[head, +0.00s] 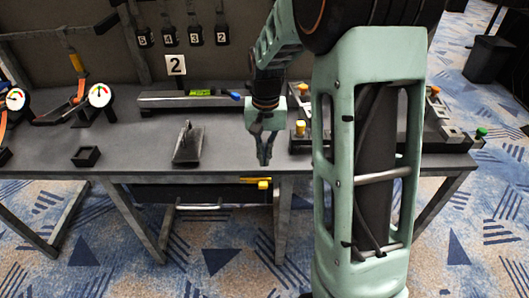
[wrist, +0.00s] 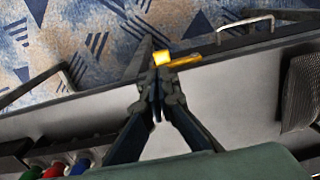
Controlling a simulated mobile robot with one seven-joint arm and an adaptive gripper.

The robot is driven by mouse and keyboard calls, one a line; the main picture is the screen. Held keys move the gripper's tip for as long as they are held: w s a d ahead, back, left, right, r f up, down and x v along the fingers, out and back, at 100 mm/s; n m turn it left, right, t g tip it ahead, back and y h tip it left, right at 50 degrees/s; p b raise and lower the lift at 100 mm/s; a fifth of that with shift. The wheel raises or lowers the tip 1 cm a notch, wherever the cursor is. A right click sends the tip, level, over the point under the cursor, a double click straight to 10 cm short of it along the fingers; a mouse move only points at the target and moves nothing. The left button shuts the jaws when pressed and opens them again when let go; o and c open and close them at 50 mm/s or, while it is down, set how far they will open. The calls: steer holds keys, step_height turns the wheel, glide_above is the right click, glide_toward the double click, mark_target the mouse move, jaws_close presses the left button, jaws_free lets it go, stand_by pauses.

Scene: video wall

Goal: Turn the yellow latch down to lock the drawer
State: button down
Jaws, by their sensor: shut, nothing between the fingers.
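The yellow latch (head: 263,184) is on the front of the table, just under the top's edge at the right end of the drawer (head: 215,193). Its lever lies sideways, toward the drawer. In the wrist view the latch (wrist: 185,62) shows as a yellow block with a bar reaching right, past the fingertips. My gripper (head: 265,160) points down over the table top near the front edge, above and behind the latch. In the wrist view my gripper (wrist: 157,115) is shut, empty and apart from the latch. The drawer's handle (wrist: 245,24) is to the latch's right there.
A dark tilted block (head: 188,143) and a small black open box (head: 87,156) are on the table to the left. A rail with a green level (head: 202,93) lies behind. Red, green and blue knobs (wrist: 55,170) show in the wrist view. The floor before the drawer is clear.

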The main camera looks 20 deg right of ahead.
mark_target(265, 188)
step_height(265, 188, down, 9)
steer(key=shift+b, duration=0.85)
steer(key=shift+d+f+y, duration=0.2)
steer(key=shift+f+y, duration=0.2)
steer(key=shift+y, duration=0.3)
steer(key=shift+s+d+f+t+y+b, duration=0.1)
steer(key=shift+d+f+t+y+b, duration=0.1)
steer(key=shift+f+y, duration=0.15)
steer(key=shift+d+f+t+y+b, duration=0.1)
steer(key=shift+f+t+y+b, duration=0.15)
steer(key=shift+y, duration=0.2)
steer(key=shift+f+b, duration=0.7)
steer(key=shift+f, duration=0.95)
steer(key=shift+a+b+x, duration=0.2)
steer(key=shift+b+x, duration=0.45)
steer(key=shift+x, duration=0.95)
steer(key=shift+r, duration=0.2)
steer(key=shift+r+p, duration=0.65)
steer(key=shift+r, duration=0.1)
